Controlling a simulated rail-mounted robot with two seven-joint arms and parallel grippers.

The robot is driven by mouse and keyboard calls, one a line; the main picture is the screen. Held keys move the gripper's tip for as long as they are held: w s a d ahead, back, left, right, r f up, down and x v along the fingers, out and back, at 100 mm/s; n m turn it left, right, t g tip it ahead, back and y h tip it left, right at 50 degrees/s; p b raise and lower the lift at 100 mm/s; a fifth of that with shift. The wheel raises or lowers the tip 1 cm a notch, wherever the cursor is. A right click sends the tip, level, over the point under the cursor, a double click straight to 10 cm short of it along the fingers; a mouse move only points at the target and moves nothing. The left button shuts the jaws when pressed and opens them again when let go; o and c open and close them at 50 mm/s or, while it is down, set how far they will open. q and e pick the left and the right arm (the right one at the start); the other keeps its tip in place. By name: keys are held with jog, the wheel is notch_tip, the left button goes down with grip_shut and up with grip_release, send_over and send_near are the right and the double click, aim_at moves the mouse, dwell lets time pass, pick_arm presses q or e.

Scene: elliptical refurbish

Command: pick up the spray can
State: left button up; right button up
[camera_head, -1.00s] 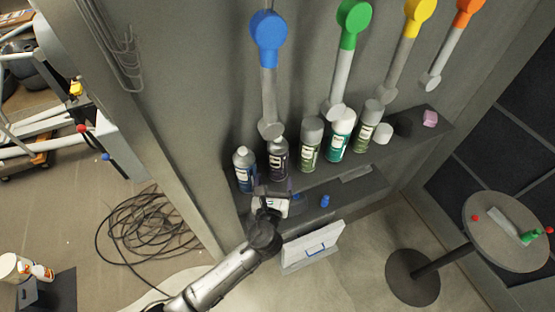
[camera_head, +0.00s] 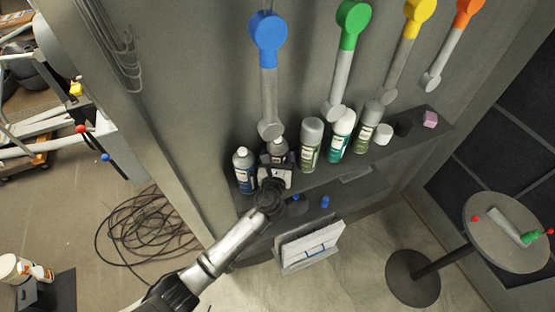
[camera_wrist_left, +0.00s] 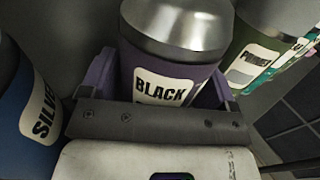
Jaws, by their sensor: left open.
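Several spray cans stand in a row on the dark shelf (camera_head: 330,192). My left gripper (camera_head: 276,165) is at the dark can labelled BLACK (camera_wrist_left: 172,72), with its open fingers on either side of it. In the wrist view this can stands between the fingers, its lower part hidden behind the gripper body. The blue can labelled SILVER (camera_head: 244,170) stands just left of it and shows at the left edge of the wrist view (camera_wrist_left: 30,120). A grey-green can (camera_head: 311,146) stands to the right, then a teal can (camera_head: 340,136) and a green one (camera_head: 366,128). My right gripper is not in view.
A white cap (camera_head: 383,134), a black block (camera_head: 403,127) and a pink block (camera_head: 430,119) sit at the shelf's right. Blue caps (camera_head: 325,202) lie near its front. Coloured handles (camera_head: 268,75) hang on the wall above. A round table (camera_head: 500,235) stands right.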

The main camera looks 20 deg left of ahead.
aim_at(278, 147)
pick_arm(q)
jog(key=shift+c, duration=0.3)
jog(key=c, duration=0.7)
jog(key=shift+r, duration=0.1)
jog(key=shift+r, duration=0.45)
notch_tip(278, 147, up, 4)
jog(key=shift+f+p, duration=0.2)
jog(key=shift+p, duration=0.3)
jog(key=s+d+r, duration=0.6)
jog(key=s+d, duration=0.1)
jog(key=d, duration=0.2)
jog(key=shift+s+r, duration=0.2)
